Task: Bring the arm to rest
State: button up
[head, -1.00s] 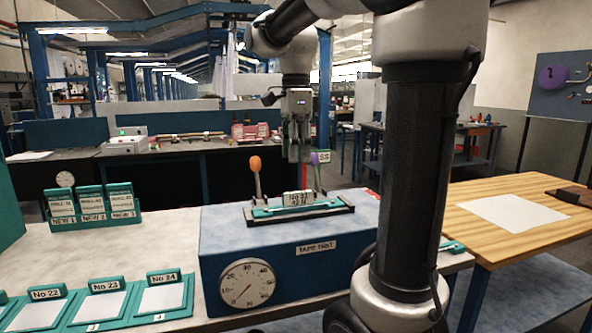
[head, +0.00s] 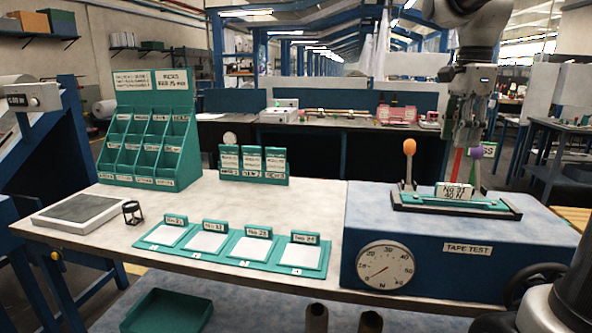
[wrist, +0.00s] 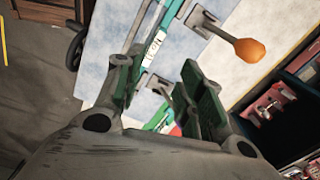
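My gripper (head: 467,138) hangs from my arm above and behind the tape tester (head: 400,218), on the right of the head view. It points down, close to the purple-knobbed lever (head: 475,153); I cannot tell whether they touch. In the wrist view my gripper (wrist: 160,88) has its two fingers apart, with green on their inner sides, and nothing is visibly held between them. The labelled teal bar (head: 455,203) lies on top of the tester beside the orange-knobbed lever (head: 409,147). The orange knob (wrist: 250,50) shows beyond the fingers in the wrist view.
The bench (head: 330,200) carries a teal rack (head: 150,140), three upright cards (head: 252,165), several labelled plates in a row (head: 235,250) and a grey pad (head: 80,208). A black handwheel (head: 535,285) projects at the tester's right. A teal tray (head: 165,312) sits below the bench.

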jog(key=f+n, duration=0.1)
jog(key=n, duration=0.1)
jog(key=f+n, duration=0.1)
jog(key=n, duration=0.1)
jog(key=f+n, duration=0.2)
jog(key=shift+s, duration=0.4)
jog(key=n, duration=0.1)
jog(key=s+f+n, duration=0.1)
jog(key=s+n, duration=0.1)
jog(key=n, duration=0.1)
jog(key=shift+s+a+f+t, duration=0.25)
jog(key=shift+a+f+t, duration=0.05)
jog(key=shift+f+t, duration=0.1)
jog(key=s+f+n, duration=0.1)
jog(key=s+n, duration=0.1)
jog(key=s+f+n, duration=0.1)
jog(key=s+n, duration=0.1)
jog(key=s+a+f+n+t, duration=0.1)
jog(key=s+n, duration=0.1)
jog(key=shift+f, duration=0.1)
jog(key=s+a+f+n+t, duration=0.1)
jog(key=s+f+n+t, duration=0.1)
jog(key=s, duration=0.6)
jog(key=shift+a+f+n, duration=0.15)
jog(key=shift+a+n, duration=0.1)
jog(key=shift+n, duration=0.05)
